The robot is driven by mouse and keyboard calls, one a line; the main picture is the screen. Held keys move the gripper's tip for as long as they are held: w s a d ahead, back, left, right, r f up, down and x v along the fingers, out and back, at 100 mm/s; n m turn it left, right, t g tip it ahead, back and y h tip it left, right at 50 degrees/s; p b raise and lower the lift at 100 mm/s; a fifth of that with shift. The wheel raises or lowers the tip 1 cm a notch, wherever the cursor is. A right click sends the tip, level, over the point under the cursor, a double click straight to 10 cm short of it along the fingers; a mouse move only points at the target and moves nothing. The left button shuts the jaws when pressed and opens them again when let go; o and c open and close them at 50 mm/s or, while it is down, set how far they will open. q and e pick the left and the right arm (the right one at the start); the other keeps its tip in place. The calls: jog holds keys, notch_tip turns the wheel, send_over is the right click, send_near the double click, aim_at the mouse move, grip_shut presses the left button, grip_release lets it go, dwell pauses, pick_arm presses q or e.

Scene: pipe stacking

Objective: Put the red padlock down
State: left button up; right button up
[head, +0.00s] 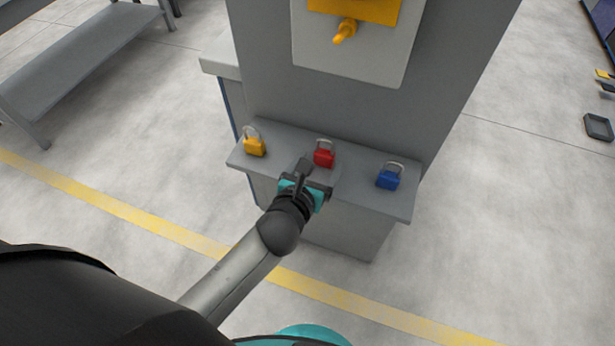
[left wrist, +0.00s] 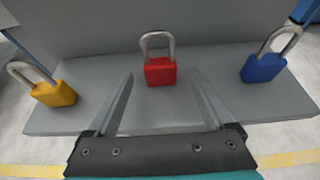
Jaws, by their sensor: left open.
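The red padlock (head: 324,157) stands upright on the grey shelf (head: 352,186), between the yellow and the blue padlocks. In the left wrist view the red padlock (left wrist: 160,71) stands just beyond the fingertips, with its shackle up. My left gripper (head: 312,168) is open in front of it, and no finger appears to touch it. In the left wrist view the open fingers (left wrist: 161,82) spread to either side of the padlock's lower front, with nothing held between them. My right gripper is not in view.
A yellow padlock (head: 255,146) stands left on the shelf and a blue padlock (head: 388,179) stands right. A grey cabinet (head: 270,70) rises behind, with a yellow rotary handle (head: 345,31). Bare shelf lies between the padlocks.

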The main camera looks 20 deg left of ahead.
pick_arm(q)
jog(key=p+v, duration=0.1)
jog(key=v, duration=0.7)
jog(key=shift+s+r+p, duration=0.15)
jog(key=shift+s+p, duration=0.05)
jog(key=shift+p, duration=0.1)
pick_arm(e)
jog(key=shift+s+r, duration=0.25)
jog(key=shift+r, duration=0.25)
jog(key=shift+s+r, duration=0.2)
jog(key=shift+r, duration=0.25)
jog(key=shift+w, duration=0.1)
pick_arm(q)
jog(key=s+a+f+n+g, duration=0.25)
jog(key=s+f+n, duration=0.25)
jog(key=f+n, duration=0.5)
jog(key=s+a+f+n+g, duration=0.1)
jog(key=s+f+n+g, duration=0.35)
jog(key=f, duration=0.95)
jog(key=s+a+f+n+g, duration=0.2)
jog(key=s+f+n, duration=0.4)
jog(key=s+n, duration=0.3)
jog(key=s+a+f+n+g, duration=0.1)
jog(key=s+f+n+g, duration=0.2)
jog(key=s+f+n, duration=0.4)
jog(key=s+n, duration=0.3)
jog(key=s, duration=0.2)
jog(key=shift+a+f+g, duration=0.2)
jog(key=shift+a+g, duration=0.1)
jog(key=shift+a, duration=0.1)
